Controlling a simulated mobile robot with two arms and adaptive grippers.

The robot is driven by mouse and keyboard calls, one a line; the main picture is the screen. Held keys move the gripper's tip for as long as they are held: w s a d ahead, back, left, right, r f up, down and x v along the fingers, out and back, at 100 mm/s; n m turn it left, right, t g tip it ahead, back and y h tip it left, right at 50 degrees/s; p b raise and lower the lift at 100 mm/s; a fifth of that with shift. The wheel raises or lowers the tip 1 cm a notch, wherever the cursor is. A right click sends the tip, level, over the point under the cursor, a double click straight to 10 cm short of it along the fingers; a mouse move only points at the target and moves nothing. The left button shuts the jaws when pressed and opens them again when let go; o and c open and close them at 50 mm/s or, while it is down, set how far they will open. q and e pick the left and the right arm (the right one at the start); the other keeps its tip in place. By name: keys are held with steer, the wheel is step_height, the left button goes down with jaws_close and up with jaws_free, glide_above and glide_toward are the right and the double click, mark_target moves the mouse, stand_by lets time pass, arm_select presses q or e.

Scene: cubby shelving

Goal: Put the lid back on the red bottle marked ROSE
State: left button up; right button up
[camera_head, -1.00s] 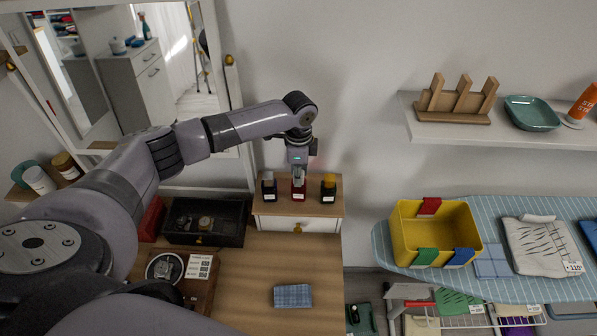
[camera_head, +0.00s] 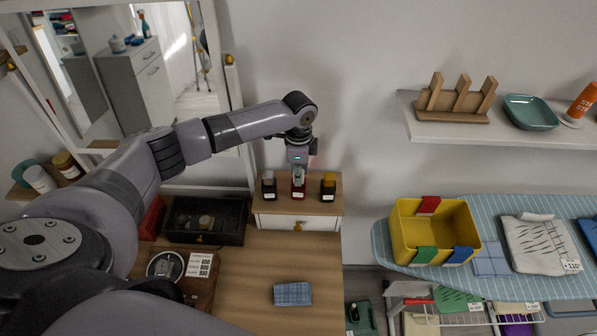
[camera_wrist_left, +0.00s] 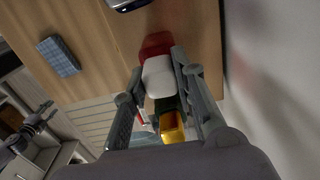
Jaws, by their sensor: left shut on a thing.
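The red bottle (camera_head: 298,194) stands between two dark bottles on the small wooden drawer unit; its label is too small to read. My left gripper (camera_head: 298,176) points down right over it. In the wrist view, the left gripper (camera_wrist_left: 160,62) is shut on a white lid (camera_wrist_left: 158,77). The red bottle (camera_wrist_left: 155,45) shows just beyond the lid, in line with it. The fingers hide the joint, so I cannot tell whether the lid is seated. A dark jointed shape (camera_wrist_left: 32,125) at the wrist view's lower left may be my right gripper; its jaws are unclear.
A grey-capped bottle (camera_head: 268,188) stands close on the left and a gold-capped bottle (camera_head: 328,188) close on the right. The wall is just behind.

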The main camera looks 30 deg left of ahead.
arm_select(q)
steer(key=o, duration=1)
steer(key=shift+c, duration=0.2)
steer(key=shift+o, duration=0.3)
steer(key=o, duration=0.3)
steer(key=shift+o, duration=0.2)
step_height(320, 180, up, 3)
steer(key=p, duration=0.2)
steer(key=shift+f+p, duration=0.2)
steer(key=shift+p, duration=0.15)
steer(key=shift+r, duration=2.25)
steer(key=shift+c, duration=0.5)
jaws_close()
